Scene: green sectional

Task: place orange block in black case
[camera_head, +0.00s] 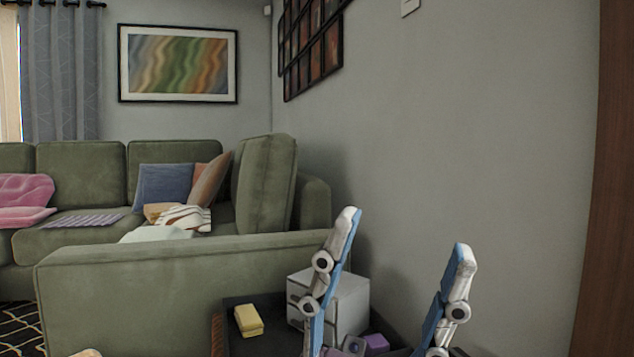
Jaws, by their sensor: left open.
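My left gripper (406,231) is in the lower right, its two blue and grey fingers pointing up and spread wide apart. It is open, with nothing between the fingertips. I cannot make out an orange block. I cannot tell whether this dark surface is the black case or a tabletop. My right gripper is not in view.
A small white drawer unit (357,300) stands behind the left finger, partly hidden. A purple block (376,344) sits low between the fingers. The green sectional (180,278) fills the left. A grey wall (480,130) rises behind, with a brown upright panel (612,200) at right.

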